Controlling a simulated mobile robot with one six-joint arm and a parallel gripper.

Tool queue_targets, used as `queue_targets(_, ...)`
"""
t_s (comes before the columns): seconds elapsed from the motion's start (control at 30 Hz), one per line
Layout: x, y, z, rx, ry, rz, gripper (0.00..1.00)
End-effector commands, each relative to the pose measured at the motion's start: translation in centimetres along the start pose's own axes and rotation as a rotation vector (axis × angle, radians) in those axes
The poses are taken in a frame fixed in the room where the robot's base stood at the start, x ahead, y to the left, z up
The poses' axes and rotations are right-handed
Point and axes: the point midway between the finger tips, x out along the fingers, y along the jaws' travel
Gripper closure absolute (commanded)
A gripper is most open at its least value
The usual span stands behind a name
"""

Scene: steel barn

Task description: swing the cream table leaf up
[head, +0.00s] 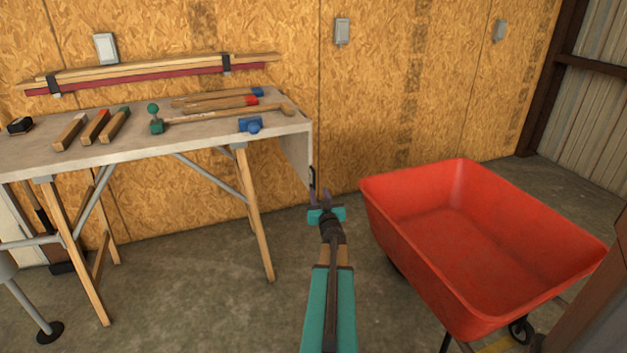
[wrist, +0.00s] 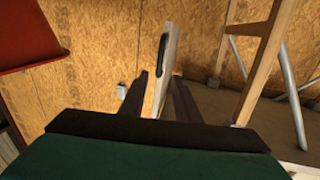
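The cream table leaf (head: 296,158) hangs down from the right end of the workbench, with a black handle (head: 312,181) at its outer side. In the wrist view the leaf (wrist: 152,88) shows edge-on, with its dark handle (wrist: 163,55). My gripper (head: 320,195) is just beside the leaf's lower right corner. It is open; in the wrist view its two fingers (wrist: 160,75) stand to either side of the leaf's edge, with gaps showing. I cannot tell how deep the leaf sits between them.
The cream workbench top (head: 140,150) carries clamps, mallets and wooden blocks. Its wooden trestle legs (head: 255,215) stand left of my arm. A red wheelbarrow (head: 455,230) stands close on the right. Bare concrete floor (head: 205,280) lies under the bench.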

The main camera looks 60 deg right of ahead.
Motion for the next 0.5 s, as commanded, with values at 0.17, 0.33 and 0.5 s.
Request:
queue_targets(0.17,1.9,0.1,0.1,0.000,0.001,0.000,0.71)
queue_targets(0.33,3.5,0.1,0.1,-0.001,0.000,0.001,0.71)
queue_targets(0.5,5.1,0.1,0.1,-0.001,0.000,0.001,0.71)
